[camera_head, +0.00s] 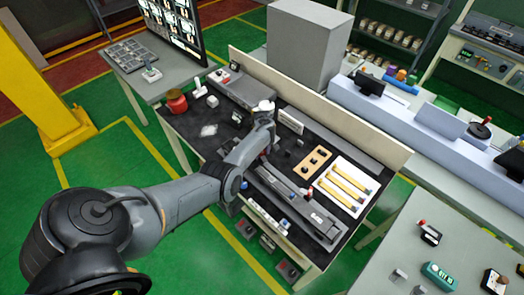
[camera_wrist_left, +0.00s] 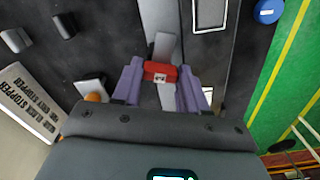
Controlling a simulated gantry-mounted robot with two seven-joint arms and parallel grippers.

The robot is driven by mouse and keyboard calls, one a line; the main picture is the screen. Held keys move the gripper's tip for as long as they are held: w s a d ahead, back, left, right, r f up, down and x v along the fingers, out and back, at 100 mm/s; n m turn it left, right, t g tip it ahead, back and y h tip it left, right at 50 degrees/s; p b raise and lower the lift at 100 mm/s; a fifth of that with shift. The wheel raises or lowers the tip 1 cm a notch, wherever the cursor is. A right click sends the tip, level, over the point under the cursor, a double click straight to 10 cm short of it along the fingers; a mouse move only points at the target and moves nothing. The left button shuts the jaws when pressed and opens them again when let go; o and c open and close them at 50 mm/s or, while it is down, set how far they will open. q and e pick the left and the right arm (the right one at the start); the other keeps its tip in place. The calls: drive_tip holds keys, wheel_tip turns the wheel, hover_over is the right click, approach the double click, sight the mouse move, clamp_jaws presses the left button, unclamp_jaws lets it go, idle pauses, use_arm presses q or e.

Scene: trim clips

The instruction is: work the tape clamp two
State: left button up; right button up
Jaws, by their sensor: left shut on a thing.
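My left arm reaches from the left over the black-topped bench, and its gripper (camera_head: 266,148) is low over the bench beside the long grey rail fixture (camera_head: 300,205). In the left wrist view the purple fingers of my left gripper (camera_wrist_left: 160,80) are closed on a small red clamp handle (camera_wrist_left: 161,70). A pale grey metal strip (camera_wrist_left: 165,45) runs behind and below the red handle. In the head view the arm and hand hide the clamp. I cannot tell the clamp's number. My right gripper is not in view.
A white tray with yellow strips (camera_head: 333,192) and a tan board with black parts (camera_head: 312,162) lie right of the hand. A red jar (camera_head: 176,101) stands at the bench's left. A white plate lettered STOPPER (camera_wrist_left: 27,104) and a blue knob (camera_wrist_left: 267,11) flank the gripper.

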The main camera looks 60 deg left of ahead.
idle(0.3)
use_arm(q)
drive_tip(key=o, duration=1.1)
drive_tip(key=shift+c, duration=0.2)
drive_tip(key=shift+r, duration=0.6)
wheel_tip(320, 180, up, 10)
drive_tip(key=p, duration=0.2)
drive_tip(key=shift+f, duration=0.2)
drive_tip(key=shift+s, duration=0.1)
